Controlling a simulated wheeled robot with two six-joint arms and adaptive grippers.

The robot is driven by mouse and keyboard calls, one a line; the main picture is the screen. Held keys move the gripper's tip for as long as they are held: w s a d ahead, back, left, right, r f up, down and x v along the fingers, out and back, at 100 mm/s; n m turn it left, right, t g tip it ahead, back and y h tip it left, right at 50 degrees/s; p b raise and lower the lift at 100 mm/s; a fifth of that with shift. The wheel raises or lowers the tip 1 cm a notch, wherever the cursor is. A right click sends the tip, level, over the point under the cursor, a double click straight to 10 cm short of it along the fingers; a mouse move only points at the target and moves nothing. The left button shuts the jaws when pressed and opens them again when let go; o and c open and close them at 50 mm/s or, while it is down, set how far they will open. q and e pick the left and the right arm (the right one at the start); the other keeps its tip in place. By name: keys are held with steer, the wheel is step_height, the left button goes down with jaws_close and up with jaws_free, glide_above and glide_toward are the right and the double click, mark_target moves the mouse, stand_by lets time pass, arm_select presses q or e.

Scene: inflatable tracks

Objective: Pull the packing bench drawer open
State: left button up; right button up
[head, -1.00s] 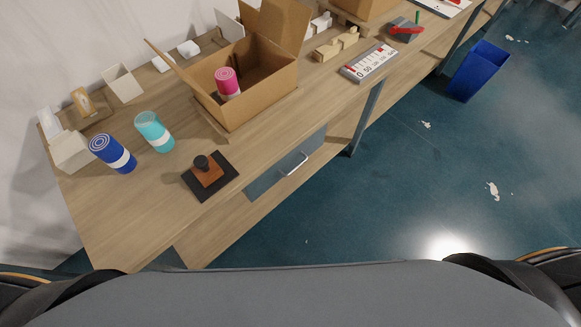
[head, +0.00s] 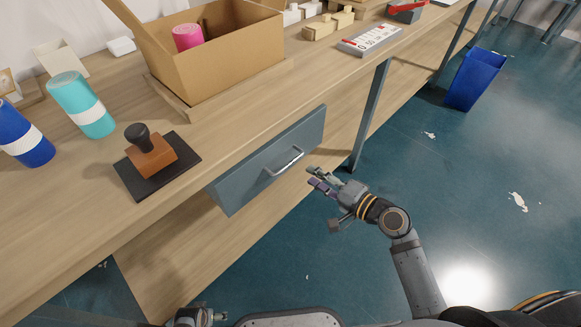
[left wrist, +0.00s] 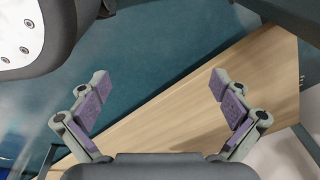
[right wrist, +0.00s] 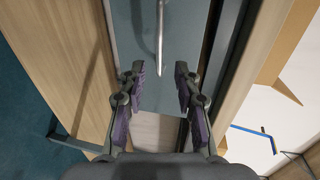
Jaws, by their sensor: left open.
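The grey-blue drawer front (head: 240,180) sits under the edge of the wooden packing bench (head: 225,135), and no drawer interior shows. Its silver bar handle (head: 285,163) is on the front panel. My right gripper (head: 313,178) is open just in front of the handle, to its right in the head view. My left gripper (left wrist: 160,82) is open and empty, low by the bench; only part shows in the head view (head: 200,317).
On the bench top are a stamp (head: 150,153) on a dark pad, teal (head: 80,105) and blue (head: 25,140) cylinders, and an open cardboard box (head: 215,65) holding a pink roll. A bench leg (head: 368,115) stands right of the drawer. A blue bin (head: 474,80) is on the floor.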

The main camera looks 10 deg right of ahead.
mark_target(290, 162)
steer(key=x, duration=1)
steer(key=shift+w+b, duration=0.1)
steer(key=shift+b, duration=0.25)
steer(key=shift+c, duration=0.3)
jaws_close()
